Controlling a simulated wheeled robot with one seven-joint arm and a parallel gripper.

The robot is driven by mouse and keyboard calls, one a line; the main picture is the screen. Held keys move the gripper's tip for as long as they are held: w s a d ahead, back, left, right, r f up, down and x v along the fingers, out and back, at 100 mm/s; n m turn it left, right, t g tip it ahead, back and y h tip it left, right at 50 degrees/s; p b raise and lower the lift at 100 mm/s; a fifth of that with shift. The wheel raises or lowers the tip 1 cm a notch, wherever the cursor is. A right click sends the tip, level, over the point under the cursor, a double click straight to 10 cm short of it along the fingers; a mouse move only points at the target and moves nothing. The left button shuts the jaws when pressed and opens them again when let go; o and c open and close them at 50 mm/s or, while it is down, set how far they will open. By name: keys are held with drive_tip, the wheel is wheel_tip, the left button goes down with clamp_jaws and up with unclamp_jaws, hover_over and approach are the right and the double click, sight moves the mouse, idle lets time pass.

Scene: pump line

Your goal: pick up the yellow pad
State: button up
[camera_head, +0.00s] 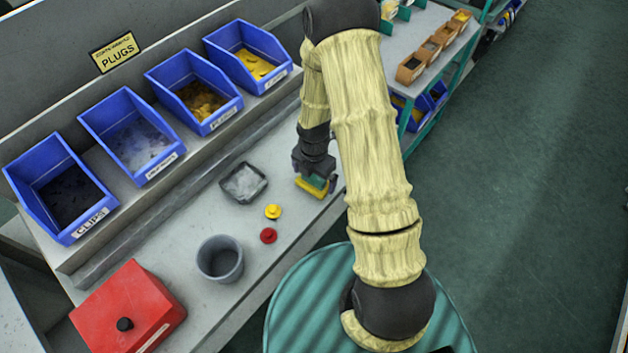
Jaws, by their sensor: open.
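The yellow pad (313,191) lies near the front edge of the grey bench, right of the small dark tray. A green layer or piece shows just above its yellow part; I cannot tell whether it belongs to the pad. My gripper (316,179) points down right over the pad, with its jaws open. The gripper hides part of the pad's top. Whether the fingers touch it or straddle it is too small to tell.
A black tray (244,183), a yellow plug (273,212), a red plug (268,236), a grey cup (220,259) and a red box (128,311) stand on the bench. Blue bins (60,190) line the back shelf. Small orange boxes (411,69) stand on the far shelf.

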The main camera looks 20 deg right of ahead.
wheel_tip(320, 180, down, 2)
drive_tip(key=shift+c, duration=0.4)
drive_tip(key=c, duration=0.6)
